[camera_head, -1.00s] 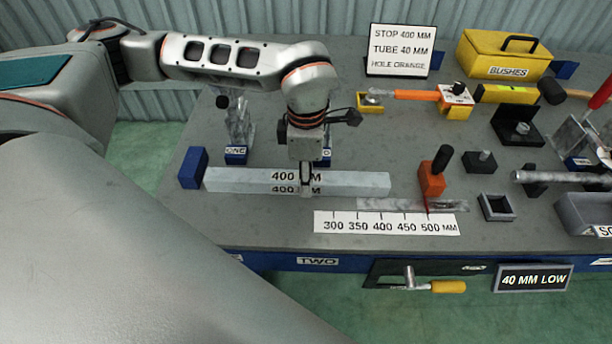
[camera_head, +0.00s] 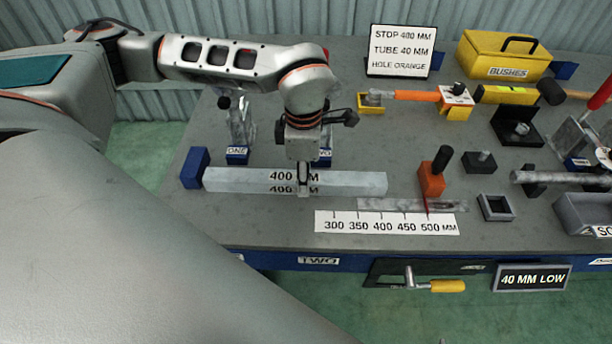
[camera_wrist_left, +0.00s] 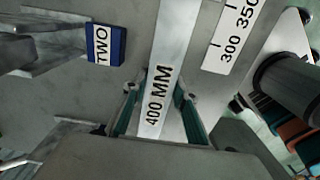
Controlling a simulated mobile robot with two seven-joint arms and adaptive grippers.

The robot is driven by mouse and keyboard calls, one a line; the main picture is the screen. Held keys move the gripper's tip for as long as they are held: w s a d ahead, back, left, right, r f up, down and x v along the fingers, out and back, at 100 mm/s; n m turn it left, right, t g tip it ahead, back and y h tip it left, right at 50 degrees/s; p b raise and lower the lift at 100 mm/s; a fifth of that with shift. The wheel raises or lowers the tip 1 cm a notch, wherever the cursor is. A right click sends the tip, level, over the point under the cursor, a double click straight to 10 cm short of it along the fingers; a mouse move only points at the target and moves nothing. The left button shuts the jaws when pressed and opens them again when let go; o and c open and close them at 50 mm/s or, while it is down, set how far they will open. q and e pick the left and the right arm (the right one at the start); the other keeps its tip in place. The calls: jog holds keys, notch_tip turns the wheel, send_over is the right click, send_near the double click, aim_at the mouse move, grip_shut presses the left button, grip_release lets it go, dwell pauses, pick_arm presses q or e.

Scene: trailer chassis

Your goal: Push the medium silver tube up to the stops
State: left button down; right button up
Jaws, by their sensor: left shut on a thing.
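The silver tube marked 400 MM (camera_head: 345,183) lies flat, lengthwise across the left part of the bench. Its left end is at a blue block (camera_head: 195,168); I cannot tell whether they touch. My left gripper (camera_head: 304,190) points down and is shut on the tube near its middle. In the left wrist view, the two fingers (camera_wrist_left: 158,112) straddle the tube (camera_wrist_left: 172,45). Blue-based fixtures marked ONE (camera_head: 237,155) and TWO (camera_head: 324,158) stand behind the tube, apart from it. My right gripper is not in view.
A ruler plate (camera_head: 387,222) and a flat metal strip (camera_head: 385,204) lie in front of the tube. An orange block with a black knob (camera_head: 432,180) stands to the right of the tube. The bench's front edge is close by.

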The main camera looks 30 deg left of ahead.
pick_arm(q)
jog(key=shift+s+a, duration=0.4)
jog(key=shift+a, duration=0.2)
jog(key=c, duration=1.5)
grip_release()
jog(key=shift+r, duration=6)
